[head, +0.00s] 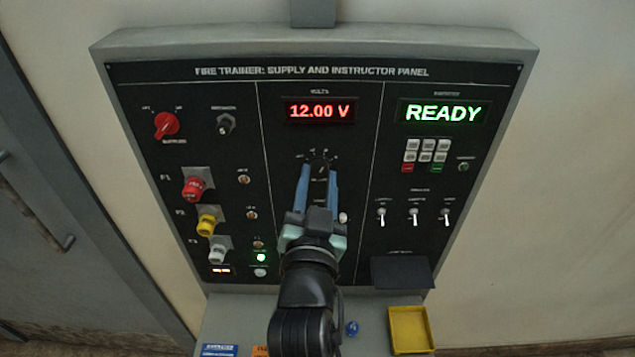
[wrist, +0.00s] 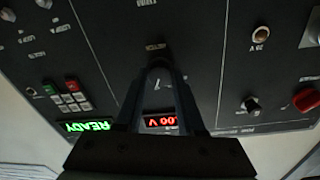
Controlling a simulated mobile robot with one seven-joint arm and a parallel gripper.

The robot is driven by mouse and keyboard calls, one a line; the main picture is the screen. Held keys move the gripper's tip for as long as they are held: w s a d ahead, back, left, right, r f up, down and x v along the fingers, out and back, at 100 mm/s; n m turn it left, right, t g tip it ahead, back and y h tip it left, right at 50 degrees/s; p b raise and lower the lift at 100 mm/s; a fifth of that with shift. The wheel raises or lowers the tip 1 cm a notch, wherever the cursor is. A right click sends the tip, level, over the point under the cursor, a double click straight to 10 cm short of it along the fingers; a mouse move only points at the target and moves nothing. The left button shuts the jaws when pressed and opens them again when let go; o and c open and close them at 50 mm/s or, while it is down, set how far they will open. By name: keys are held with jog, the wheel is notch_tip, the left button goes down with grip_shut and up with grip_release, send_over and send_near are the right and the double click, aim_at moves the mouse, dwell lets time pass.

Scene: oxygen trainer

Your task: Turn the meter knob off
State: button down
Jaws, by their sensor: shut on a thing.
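The meter knob (head: 320,161) is a dark round dial in the middle section of the black panel, with small white marks around its top. It sits below the red display (head: 320,111), which reads 12.00 V. My gripper (head: 319,171) reaches up from below with its two blue fingers on either side of the knob, shut on it. In the wrist view the panel appears upside down, and the fingers (wrist: 160,68) come together at the dial. The fingers hide much of the knob, and I cannot tell which mark it points to.
A red supply knob (head: 166,125) and red, yellow and white posts are on the left. A green READY display (head: 443,112), a keypad and several toggle switches are on the right. A yellow tray (head: 411,330) lies on the shelf below.

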jog(key=n+p, duration=0.1)
jog(key=n, duration=0.4)
jog(key=shift+n, duration=0.4)
jog(key=n+y, duration=0.1)
jog(key=n, duration=0.3)
jog(key=shift+d+n+p, duration=0.1)
jog(key=shift+n+p, duration=0.2)
jog(key=shift+n, duration=0.1)
jog(key=n, duration=0.2)
jog(key=n+b, duration=0.1)
jog(key=shift+f+n, duration=0.2)
jog(key=shift+n, duration=0.2)
jog(key=shift+d+r+n+y+b, duration=0.1)
jog(key=shift+n+y+b, duration=0.2)
jog(key=shift+n+b, duration=1.4)
jog(key=shift+n, duration=0.4)
jog(key=c, duration=0.5)
grip_release()
jog(key=shift+r, duration=0.1)
jog(key=shift+s, duration=0.15)
